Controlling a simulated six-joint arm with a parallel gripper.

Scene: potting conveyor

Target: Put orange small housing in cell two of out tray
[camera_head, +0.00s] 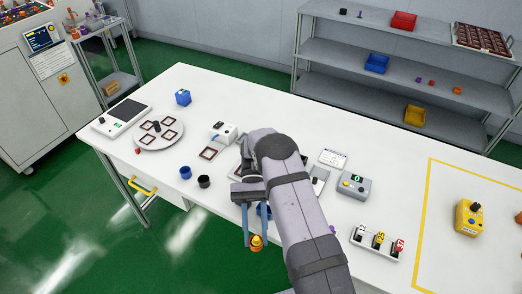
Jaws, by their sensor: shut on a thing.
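My gripper (257,237) points down at the front edge of the white table, with two blue fingers. It is shut on the orange small housing (256,244), which shows orange with a yellowish top between the fingertips. The housing appears in front of the table edge, with the green floor behind it in the picture. No out tray can be made out for sure. A dark-edged item (229,168) beside my wrist is mostly hidden by my arm, and I cannot tell what it is.
A blue cup (185,172) and a black cup (204,181) stand left of my gripper.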

